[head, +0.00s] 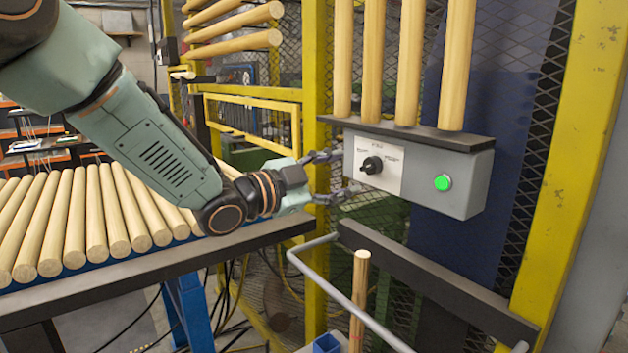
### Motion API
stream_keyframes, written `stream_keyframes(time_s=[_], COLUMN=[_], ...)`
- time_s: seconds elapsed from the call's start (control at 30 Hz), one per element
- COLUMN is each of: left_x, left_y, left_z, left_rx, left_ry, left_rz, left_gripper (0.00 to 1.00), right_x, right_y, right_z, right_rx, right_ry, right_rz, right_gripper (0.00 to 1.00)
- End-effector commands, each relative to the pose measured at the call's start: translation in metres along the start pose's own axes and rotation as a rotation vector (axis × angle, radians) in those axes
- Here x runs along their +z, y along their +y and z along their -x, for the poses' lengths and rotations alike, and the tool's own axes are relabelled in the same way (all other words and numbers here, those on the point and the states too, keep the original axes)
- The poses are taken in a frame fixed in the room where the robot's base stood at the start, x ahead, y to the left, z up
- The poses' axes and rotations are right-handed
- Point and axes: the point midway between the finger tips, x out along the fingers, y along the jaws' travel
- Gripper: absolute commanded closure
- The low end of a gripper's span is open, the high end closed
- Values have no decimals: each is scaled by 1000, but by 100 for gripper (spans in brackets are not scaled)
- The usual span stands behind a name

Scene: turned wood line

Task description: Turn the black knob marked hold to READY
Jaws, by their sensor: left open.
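The black knob (372,165) sits on a white label plate (390,182) on the front of a grey control box (465,182). The small lettering on the plate is too small to read. A lit green button (442,183) is to the right of the knob on the same box. My left gripper (350,172) comes in from the left and is open. Its two fingers point at the box, one above the other, with their tips by the plate's left edge, left of the knob. They appear apart from the knob. My right gripper is not in view.
Several wooden rods stand on a dark ledge (410,133) atop the box. Several more lie on a rack (90,220) at left, under my arm. A grey bent rail (345,300) and an upright rod (360,300) are below the box. Yellow posts (575,150) frame the mesh.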

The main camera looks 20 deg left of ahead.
Motion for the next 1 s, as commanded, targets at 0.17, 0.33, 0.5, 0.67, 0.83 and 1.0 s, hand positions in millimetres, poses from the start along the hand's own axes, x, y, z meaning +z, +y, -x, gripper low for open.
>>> stream_keyframes(time_s=[0.17,0.33,0.5,0.67,0.83,1.0], left_x=[0,1,1,0,0,0], left_y=[-2,-2,-1,0,0,0], left_z=[26,44,55,60,60,60], left_rx=[-4,-3,-2,1,2,1], left_ry=[-1,-3,-2,-1,-1,-1], left_rz=[5,4,2,-1,-2,-1], left_gripper=[44,44,44,44,44,44], right_x=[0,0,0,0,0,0], right_y=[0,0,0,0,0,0], right_z=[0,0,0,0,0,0], right_rx=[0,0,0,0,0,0], right_ry=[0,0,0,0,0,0], right_rz=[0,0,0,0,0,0], right_gripper=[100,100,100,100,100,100])
